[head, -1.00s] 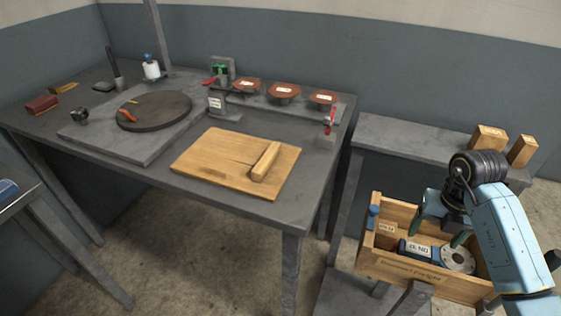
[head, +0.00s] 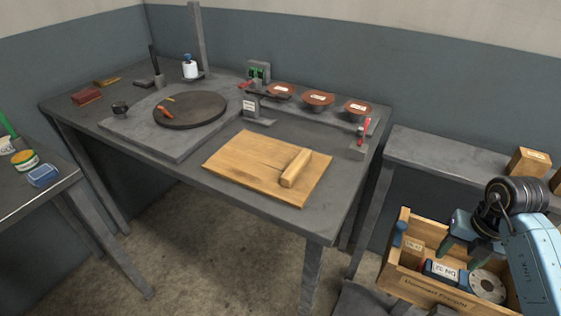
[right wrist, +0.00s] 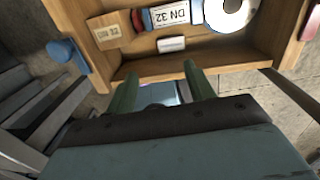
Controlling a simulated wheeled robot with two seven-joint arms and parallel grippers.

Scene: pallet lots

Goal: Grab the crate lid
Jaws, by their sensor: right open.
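The crate lid appears to be the flat wooden board (head: 235,160) with a raised wooden bar (head: 296,167) across it, lying on the grey table. The open wooden crate (head: 422,287) stands low at the right, away from the board. My right gripper (head: 470,252) is open over the crate, well to the right of the board. In the right wrist view its two green fingers (right wrist: 158,82) are apart with nothing held between them, by the crate's near wall (right wrist: 220,62). My left gripper is out of view.
A dark round plate (head: 190,112) and red-brown discs (head: 318,98) stand behind the board. A side table (head: 70,190) is left.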

